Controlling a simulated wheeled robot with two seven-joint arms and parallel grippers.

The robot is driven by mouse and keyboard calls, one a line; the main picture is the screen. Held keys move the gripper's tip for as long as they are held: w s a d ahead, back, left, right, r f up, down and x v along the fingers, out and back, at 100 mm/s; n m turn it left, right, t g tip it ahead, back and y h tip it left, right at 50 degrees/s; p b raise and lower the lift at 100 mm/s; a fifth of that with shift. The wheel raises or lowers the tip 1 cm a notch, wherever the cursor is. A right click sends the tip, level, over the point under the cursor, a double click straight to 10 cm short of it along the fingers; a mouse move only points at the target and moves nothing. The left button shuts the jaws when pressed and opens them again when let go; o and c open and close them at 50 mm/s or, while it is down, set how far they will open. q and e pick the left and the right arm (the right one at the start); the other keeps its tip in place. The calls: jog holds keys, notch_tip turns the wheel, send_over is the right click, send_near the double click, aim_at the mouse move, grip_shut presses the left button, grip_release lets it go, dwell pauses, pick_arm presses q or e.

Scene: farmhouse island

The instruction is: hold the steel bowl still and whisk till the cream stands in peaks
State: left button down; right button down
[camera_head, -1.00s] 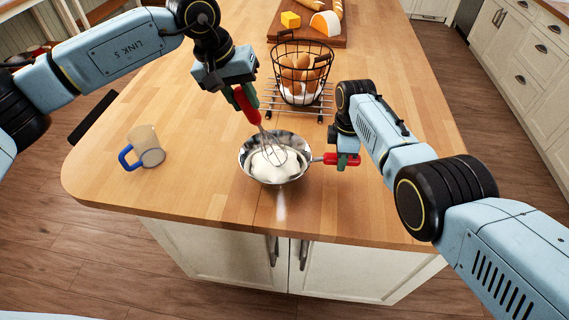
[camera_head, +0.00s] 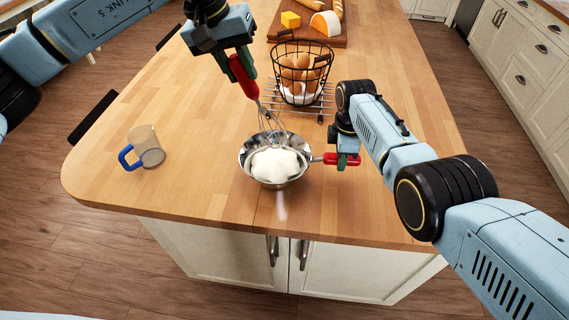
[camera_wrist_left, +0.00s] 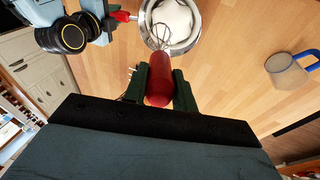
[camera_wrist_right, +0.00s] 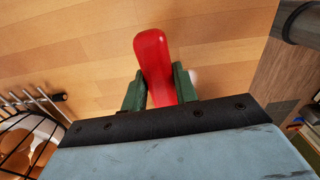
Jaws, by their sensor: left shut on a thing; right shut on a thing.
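The steel bowl (camera_head: 246,157) stands on the island's wooden top near its front edge. White cream (camera_head: 275,164) in it is heaped in a rounded mound. My left gripper (camera_head: 243,77) is shut on the red handle of the whisk (camera_head: 249,84), which is tilted with its wires at the bowl's far rim; I cannot tell whether they touch it. The whisk also shows in the left wrist view (camera_wrist_left: 158,85). My right gripper (camera_head: 342,160) is shut on the bowl's red handle (camera_wrist_right: 155,62) at the bowl's right side.
A glass mug with a blue handle (camera_head: 148,148) stands to the left. A wire basket of eggs (camera_head: 301,75) stands on a metal rack (camera_head: 318,108) behind the bowl. A board (camera_head: 330,38) with cheese and bread lies farther back.

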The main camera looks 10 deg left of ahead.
dwell(0.5)
jog(key=c, duration=1)
grip_release()
notch_tip(320, 180, up, 12)
dwell(1.1)
notch_tip(320, 180, up, 12)
dwell(0.9)
dwell(0.5)
